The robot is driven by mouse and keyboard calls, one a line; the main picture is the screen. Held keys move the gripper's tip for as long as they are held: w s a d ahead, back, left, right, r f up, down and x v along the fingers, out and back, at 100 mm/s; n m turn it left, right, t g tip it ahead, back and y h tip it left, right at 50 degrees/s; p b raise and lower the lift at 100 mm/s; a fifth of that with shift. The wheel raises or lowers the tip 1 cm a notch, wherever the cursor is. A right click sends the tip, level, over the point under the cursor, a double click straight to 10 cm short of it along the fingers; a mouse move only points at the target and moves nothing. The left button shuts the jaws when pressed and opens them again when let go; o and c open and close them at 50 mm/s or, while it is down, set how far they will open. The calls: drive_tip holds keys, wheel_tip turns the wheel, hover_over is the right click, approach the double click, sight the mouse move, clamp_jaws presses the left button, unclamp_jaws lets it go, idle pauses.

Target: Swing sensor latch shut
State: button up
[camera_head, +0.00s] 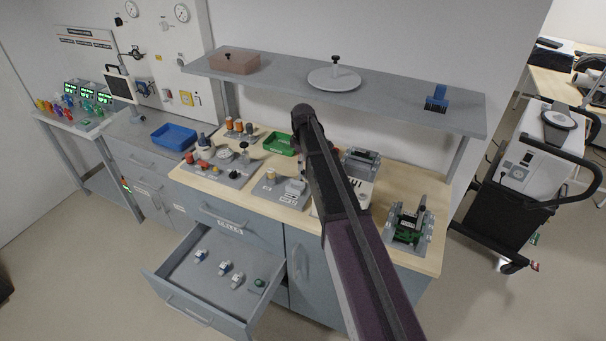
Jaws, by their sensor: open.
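I cannot pick out a sensor latch for certain at this size. A grey plate (272,198) on the wooden workbench carries a pale grey block (295,187) and a small knob, close to the left of my arm. A fixture (408,228) with a green circuit board and grey side pieces sits at the bench's right end. A white unit (361,190) stands between them, partly hidden by my arm. My dark arm rises from the bottom right across the bench, and its visible end is in front of the back wall. My gripper's fingers do not show.
An open drawer (180,270) holding small parts juts out below the bench. A grey shelf (400,100) spans above it. A green tray (279,143) and a plate (205,172) of knobs occupy the bench's left part. A black-handled cart (518,165) stands right.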

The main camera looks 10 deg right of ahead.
sight(303, 173)
drive_tip(key=shift+f+b, duration=1.5)
drive_tip(key=shift+f, duration=0.35)
